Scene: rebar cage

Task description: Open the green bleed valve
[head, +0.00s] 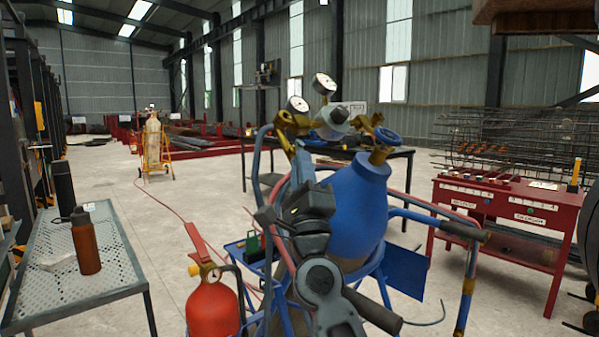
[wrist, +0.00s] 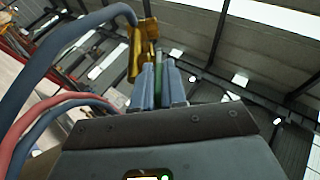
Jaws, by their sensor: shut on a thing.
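My gripper (head: 300,162) is raised at the brass regulator (head: 292,124) on top of the blue gas cylinder (head: 357,205) in the head view. In the wrist view its blue-grey fingers (wrist: 159,82) are shut on a thin green piece, which looks like the handle of the green bleed valve (wrist: 158,77). A brass fitting (wrist: 143,45) is just beyond the fingertips, with a dark hose running to it. In the head view my fingers and wrist hide the green valve, so its angle cannot be told there.
Two round gauges (head: 324,83) and a blue handwheel (head: 387,136) are close around the regulator. Hoses loop beside my gripper. A red extinguisher (head: 212,307), a perforated table (head: 80,262) with bottles, and a red workbench (head: 500,215) flank the cylinder cart.

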